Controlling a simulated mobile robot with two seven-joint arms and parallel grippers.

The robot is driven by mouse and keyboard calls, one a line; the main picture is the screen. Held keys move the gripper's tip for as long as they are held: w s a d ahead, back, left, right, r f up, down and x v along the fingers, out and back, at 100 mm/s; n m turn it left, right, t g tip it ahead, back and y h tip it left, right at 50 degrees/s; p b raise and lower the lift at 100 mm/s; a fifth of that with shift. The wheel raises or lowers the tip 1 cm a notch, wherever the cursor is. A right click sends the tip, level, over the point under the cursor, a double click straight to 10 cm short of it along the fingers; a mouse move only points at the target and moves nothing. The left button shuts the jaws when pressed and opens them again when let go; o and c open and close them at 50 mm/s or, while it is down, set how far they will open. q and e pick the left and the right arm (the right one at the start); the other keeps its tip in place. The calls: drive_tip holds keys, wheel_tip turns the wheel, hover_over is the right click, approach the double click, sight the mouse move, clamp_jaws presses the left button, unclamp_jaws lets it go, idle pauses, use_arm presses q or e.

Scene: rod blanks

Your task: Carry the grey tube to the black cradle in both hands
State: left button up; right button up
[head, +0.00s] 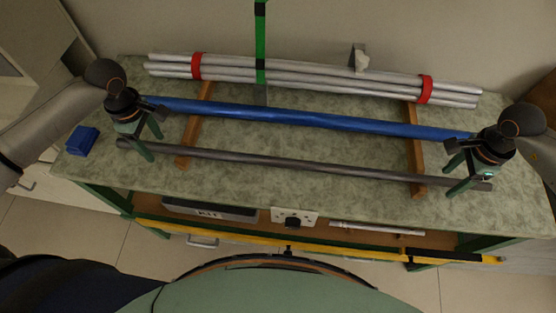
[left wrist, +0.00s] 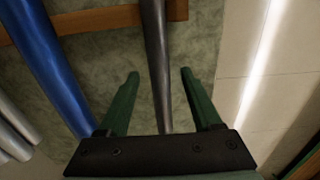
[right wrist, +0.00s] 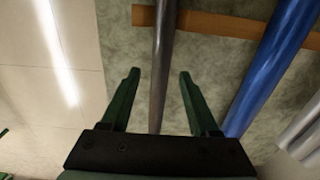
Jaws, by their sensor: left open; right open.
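The dark grey tube (head: 300,167) lies along the front of the worktop, across two wooden strips. My left gripper (head: 157,148) is open over the tube's left end, and my right gripper (head: 448,182) is open over its right end. In the left wrist view the tube (left wrist: 156,55) runs between the open fingers (left wrist: 160,73). In the right wrist view the tube (right wrist: 162,55) also runs between the open fingers (right wrist: 160,73), nearer the middle. Neither gripper is closed on it. I see no black cradle in these views.
A blue tube (head: 310,119) lies just behind, parallel. Behind it is a silver tube bundle (head: 310,78) with red straps, and a green upright (head: 260,45). A blue block (head: 82,140) sits at left. A yellow bar (head: 330,246) runs below the front edge.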

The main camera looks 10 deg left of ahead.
use_arm(q)
drive_tip(key=shift+c, duration=0.2)
use_arm(e)
drive_tip(key=shift+c, duration=0.2)
use_arm(q)
clamp_jaws()
use_arm(e)
clamp_jaws()
